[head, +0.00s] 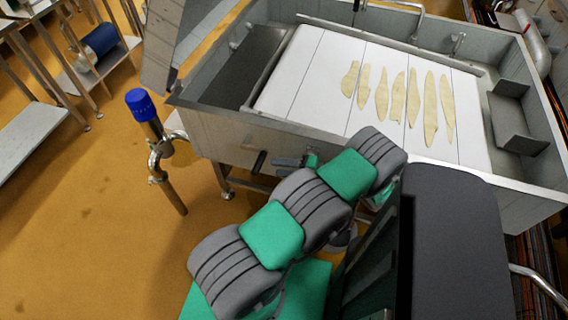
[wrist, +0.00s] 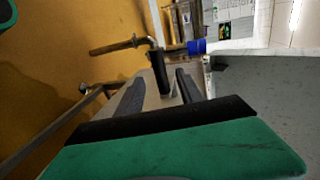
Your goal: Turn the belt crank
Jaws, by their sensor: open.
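The belt crank shows as a black handle (head: 259,162) on the near side of the belt vat, low on its left part. In the wrist view the black handle (wrist: 160,69) stands upright in the picture, in line with the gap between my fingers. My gripper (head: 278,162) is open, just right of the handle in the head view. In the wrist view my gripper (wrist: 161,82) has one finger on each side of the handle's line, with gaps visible. I cannot tell how deep the handle sits between them. The crank's arm is mostly hidden.
The steel vat (head: 240,137) holds a white belt (head: 310,75) with several pale strips. A pipe post with a blue cap (head: 140,102) stands left of the crank; the cap also shows in the wrist view (wrist: 197,46). The orange floor at left is mostly clear.

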